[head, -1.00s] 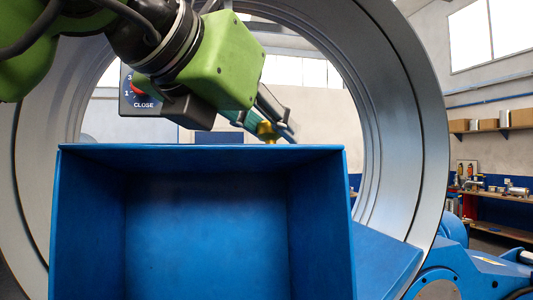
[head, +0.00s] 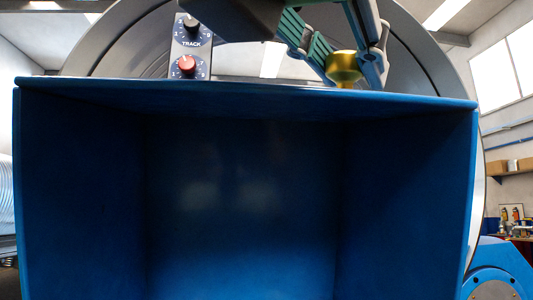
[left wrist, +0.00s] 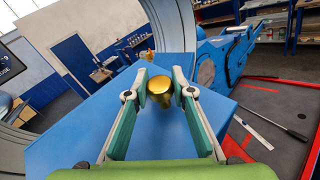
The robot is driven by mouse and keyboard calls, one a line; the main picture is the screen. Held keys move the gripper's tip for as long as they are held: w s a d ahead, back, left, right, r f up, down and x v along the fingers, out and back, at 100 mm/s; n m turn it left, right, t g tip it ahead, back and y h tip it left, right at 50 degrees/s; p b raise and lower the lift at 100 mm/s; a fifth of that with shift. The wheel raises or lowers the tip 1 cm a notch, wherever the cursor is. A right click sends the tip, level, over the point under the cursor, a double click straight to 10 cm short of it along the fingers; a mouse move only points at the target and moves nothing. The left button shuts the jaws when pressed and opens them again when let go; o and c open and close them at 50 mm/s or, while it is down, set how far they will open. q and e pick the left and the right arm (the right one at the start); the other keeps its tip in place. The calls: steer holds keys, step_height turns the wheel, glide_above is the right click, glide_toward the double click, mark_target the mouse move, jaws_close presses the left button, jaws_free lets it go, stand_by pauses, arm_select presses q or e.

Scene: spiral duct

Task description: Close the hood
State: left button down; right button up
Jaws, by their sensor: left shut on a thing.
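The hood is a large blue box (head: 240,190) that fills most of the head view, its open hollow side facing me. A gold knob (head: 342,67) stands on its top edge, right of centre. My left gripper (head: 335,72) comes down from above with its teal fingers on the knob. In the left wrist view, the fingertips (left wrist: 159,90) are closed on both sides of the gold knob (left wrist: 159,86), above the blue top of the hood (left wrist: 75,125). A smaller gold piece (left wrist: 147,55) shows just beyond it. My right gripper is not in view.
A large grey ring (head: 440,65) rises behind the hood. A panel with a red knob (head: 187,65) stands behind the top edge at left. In the left wrist view, blue machinery (left wrist: 222,55) and a red tray (left wrist: 275,125) with a ruler lie to the right.

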arm_select(q)
steer(key=shift+s+f, duration=0.35)
steer(key=shift+s, duration=0.1)
steer(key=c, duration=1.7)
jaws_free()
steer(key=shift+s+a, duration=0.15)
steer(key=v, duration=1.2)
